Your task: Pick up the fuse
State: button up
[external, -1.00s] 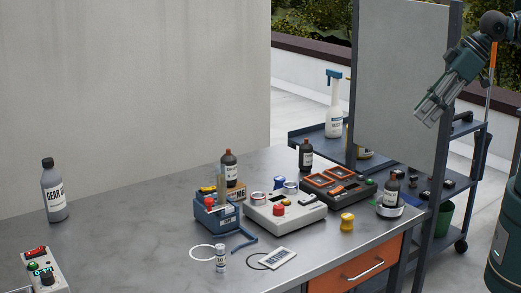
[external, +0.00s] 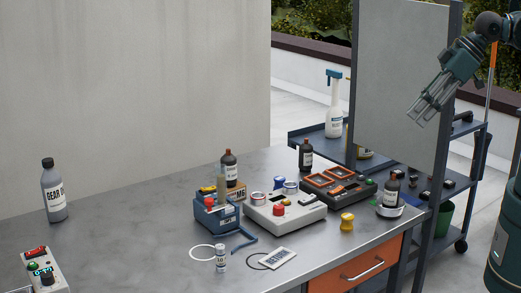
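A small pale upright cylinder (external: 221,257) with printed marks stands near the front of the grey metal table (external: 125,235); it may be the fuse, but it is too small to be sure. No other thing is clearly a fuse. My gripper (external: 419,118) is at the upper right, in front of the grey upright panel and high above the table's right end. It points down and left, its fingers look apart, and nothing shows between them. It is far from the small cylinder.
A white ring (external: 202,253) and a white tag (external: 277,258) lie beside the cylinder. Behind are a blue caddy (external: 210,217), a pale control box (external: 285,217) and brown bottles (external: 229,168). A yellow knob (external: 347,222) stands right. The table's left middle is clear.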

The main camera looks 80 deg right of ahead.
jog(key=w+a+f+n+t+y+b, duration=0.15)
jog(key=w+a, duration=0.25)
jog(key=w, duration=0.4)
jog(key=w+a+f+y+b, duration=0.15)
jog(key=w+a, duration=0.25)
jog(key=w, duration=0.4)
jog(key=w+a+f+n+t+b, duration=0.1)
jog(key=w+a+f+b, duration=0.15)
jog(key=w+a, duration=0.4)
jog(key=n+t+y+b, duration=0.2)
jog(key=n+y+b, duration=0.1)
jog(key=b, duration=0.2)
send_near(222, 241)
jog(key=shift+w+a+f+m, duration=0.25)
jog(key=shift+w+a+f, duration=0.45)
jog(key=shift+w+f, duration=0.15)
jog(key=shift+w, duration=0.1)
jog(key=shift+b+x, duration=0.3)
jog(key=shift+x, duration=0.9)
jog(key=shift+b+x, duration=0.7)
jog(key=shift+x, duration=1.9)
jog(key=shift+d+r, duration=0.1)
